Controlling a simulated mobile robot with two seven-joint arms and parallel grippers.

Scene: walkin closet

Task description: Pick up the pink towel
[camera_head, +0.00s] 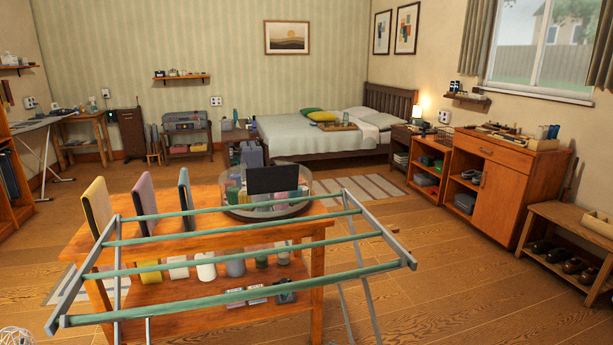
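The pink towel (146,202) stands upright as a thin folded slab on the left part of the wooden table. It is the middle one of a row of three. A yellow towel (97,208) stands to its left and a blue-grey one (186,198) to its right, each apart from it. Its lower end is close behind the drying rack's bars. Neither of my grippers shows in the head view.
A drying rack (262,253) with green bars stands in front of the wooden table (305,229). A round tray (268,212) with several items and a dark panel sits right of the towels. The lower shelf holds rolls. Wooden floor (450,285) is clear to the right.

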